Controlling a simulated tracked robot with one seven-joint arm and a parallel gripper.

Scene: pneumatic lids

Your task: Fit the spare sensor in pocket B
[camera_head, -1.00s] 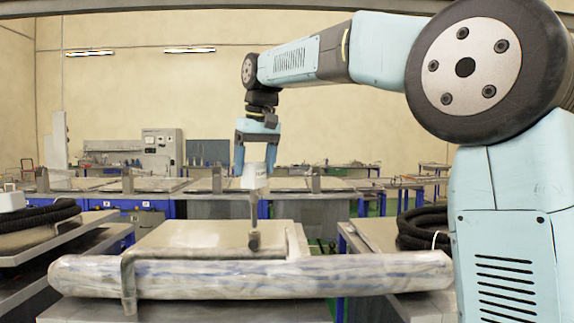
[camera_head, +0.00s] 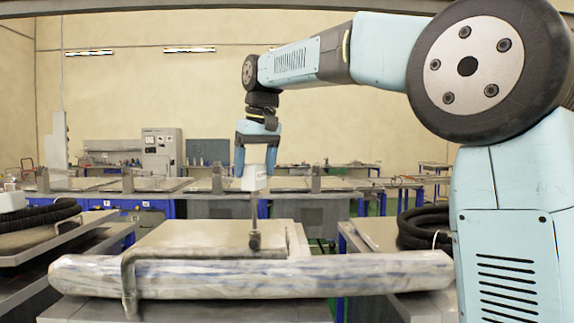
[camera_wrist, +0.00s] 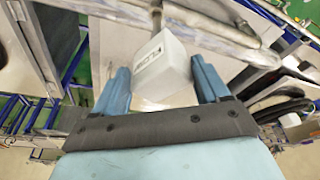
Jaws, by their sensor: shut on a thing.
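My gripper (camera_head: 256,172) hangs above the middle bench, its two light-blue fingers on either side of a white block-shaped sensor (camera_head: 254,180). A thin metal stem (camera_head: 254,212) with a dark lower end (camera_head: 254,241) shows below the sensor, over a pale flat panel (camera_head: 190,237). I cannot tell whether the stem's end touches the panel. No pocket marked B can be made out.
A long film-wrapped roll (camera_head: 330,273) lies across the front of the middle bench, with a bent grey bar (camera_head: 128,285) over it. Black coiled hoses lie on the left bench (camera_head: 45,214) and right bench (camera_head: 422,226). A white box (camera_head: 12,201) stands at far left.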

